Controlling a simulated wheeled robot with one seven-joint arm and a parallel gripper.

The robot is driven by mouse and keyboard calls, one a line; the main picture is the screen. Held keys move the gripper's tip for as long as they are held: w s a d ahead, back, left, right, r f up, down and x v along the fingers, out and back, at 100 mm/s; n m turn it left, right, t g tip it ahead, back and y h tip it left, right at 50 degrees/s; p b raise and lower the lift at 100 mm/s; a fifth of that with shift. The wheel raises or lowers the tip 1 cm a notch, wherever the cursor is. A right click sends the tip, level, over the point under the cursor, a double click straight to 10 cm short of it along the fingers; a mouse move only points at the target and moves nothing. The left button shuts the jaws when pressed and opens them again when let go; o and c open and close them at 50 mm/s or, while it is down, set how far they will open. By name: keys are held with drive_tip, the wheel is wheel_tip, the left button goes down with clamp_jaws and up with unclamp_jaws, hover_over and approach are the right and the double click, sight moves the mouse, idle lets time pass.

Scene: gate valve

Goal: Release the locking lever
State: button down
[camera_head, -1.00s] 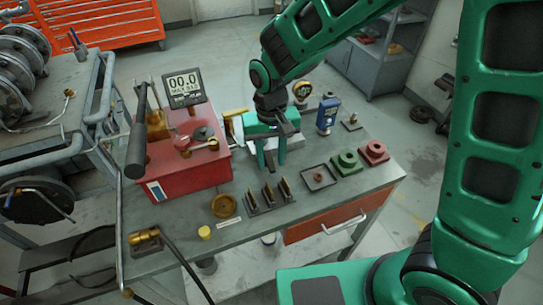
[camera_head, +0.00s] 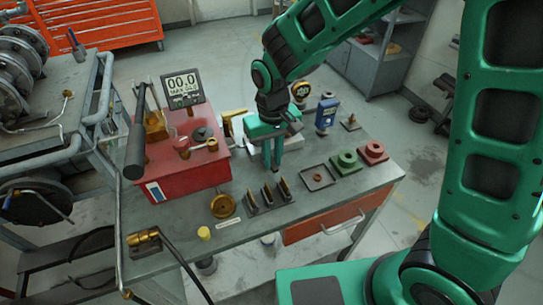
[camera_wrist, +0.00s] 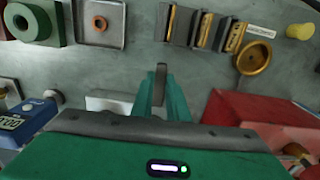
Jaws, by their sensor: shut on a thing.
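My gripper (camera_head: 272,158) points down over the workbench, right of the red box. In the wrist view its two green fingers (camera_wrist: 163,98) are close together, with a narrow grey piece, seemingly the locking lever (camera_wrist: 161,76), between their tips. The gripper is shut on it. The lever's lower end and its mount are hidden by the fingers and hand. A pale block (camera_wrist: 108,102) lies beside the fingers. In the head view a brass-coloured handle (camera_head: 234,113) stands behind and left of the hand.
The red box (camera_head: 190,172) with gauge display (camera_head: 184,87) stands left. Dark upright holders (camera_head: 268,196), a brass ring (camera_head: 223,206), a square tray (camera_head: 317,178) and green and red blocks (camera_head: 372,152) line the bench front. A blue meter (camera_head: 326,113) stands right.

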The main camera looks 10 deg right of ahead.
sight(273, 163)
drive_tip(key=c, duration=1.7)
unclamp_jaws()
drive_tip(key=shift+r, duration=0.15)
wheel_tip(273, 163, up, 10)
drive_tip(key=shift+d+r, duration=0.1)
drive_tip(key=shift+r, duration=0.15)
